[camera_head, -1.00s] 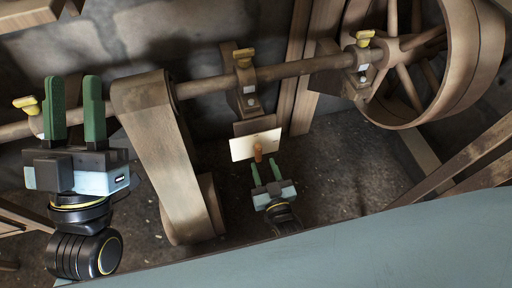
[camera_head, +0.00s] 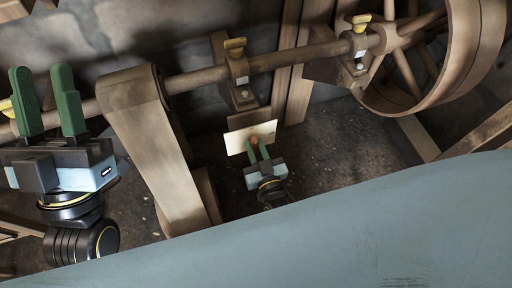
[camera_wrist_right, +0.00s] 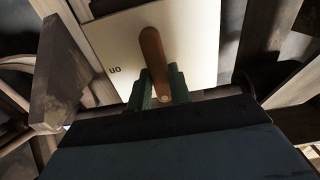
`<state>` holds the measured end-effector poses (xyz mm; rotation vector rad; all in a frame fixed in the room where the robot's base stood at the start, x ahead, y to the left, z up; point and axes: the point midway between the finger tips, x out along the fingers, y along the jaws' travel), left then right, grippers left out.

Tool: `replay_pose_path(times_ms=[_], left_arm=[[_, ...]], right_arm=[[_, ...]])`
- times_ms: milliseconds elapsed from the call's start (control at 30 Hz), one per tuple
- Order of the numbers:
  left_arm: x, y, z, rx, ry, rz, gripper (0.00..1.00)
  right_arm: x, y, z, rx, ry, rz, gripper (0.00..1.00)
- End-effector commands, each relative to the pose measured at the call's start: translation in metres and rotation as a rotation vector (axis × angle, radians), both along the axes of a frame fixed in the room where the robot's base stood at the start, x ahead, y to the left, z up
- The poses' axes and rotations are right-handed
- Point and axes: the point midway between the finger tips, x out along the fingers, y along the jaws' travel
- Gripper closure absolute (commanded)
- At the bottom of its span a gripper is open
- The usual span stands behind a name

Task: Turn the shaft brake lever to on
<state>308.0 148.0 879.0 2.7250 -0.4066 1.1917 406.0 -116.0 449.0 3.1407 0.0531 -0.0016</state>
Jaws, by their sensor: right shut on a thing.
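The shaft brake lever (camera_wrist_right: 152,60) is a brown, round-ended bar on a cream plate (camera_wrist_right: 195,45). The plate bears the word "on", upside down, left of the lever in the right wrist view. In the head view the plate (camera_head: 238,138) sits below the shaft and the lever is mostly hidden by my fingers. My right gripper (camera_head: 258,144) has its green fingers on both sides of the lever's near end and is shut on it; it also shows in the right wrist view (camera_wrist_right: 160,85). My left gripper (camera_head: 41,72) is empty, its fingers upright and apart, at the far left.
A wide belt (camera_head: 155,150) runs down left of my right gripper. A large spoked wheel (camera_head: 465,60) stands at the right. Dark floor (camera_head: 340,150) lies open right of the plate.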

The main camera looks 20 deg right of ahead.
Motion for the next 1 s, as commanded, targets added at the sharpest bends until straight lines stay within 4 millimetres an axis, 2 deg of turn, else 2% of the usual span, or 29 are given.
replay_pose_path(times_ms=[267,467,1000], left_arm=[[0.001,0.0,0.0,0.001,0.007,0.001,0.64],[0.005,-0.002,-0.001,0.013,0.044,0.0,0.64],[0.016,-0.004,-0.009,0.051,0.174,-0.002,0.64]], right_arm=[[0.0,-0.001,0.0,0.025,0.001,0.0,1.0],[0.0,-0.001,0.001,0.119,0.003,0.001,1.0],[0.001,-0.005,-0.001,0.603,0.018,0.001,1.0]])
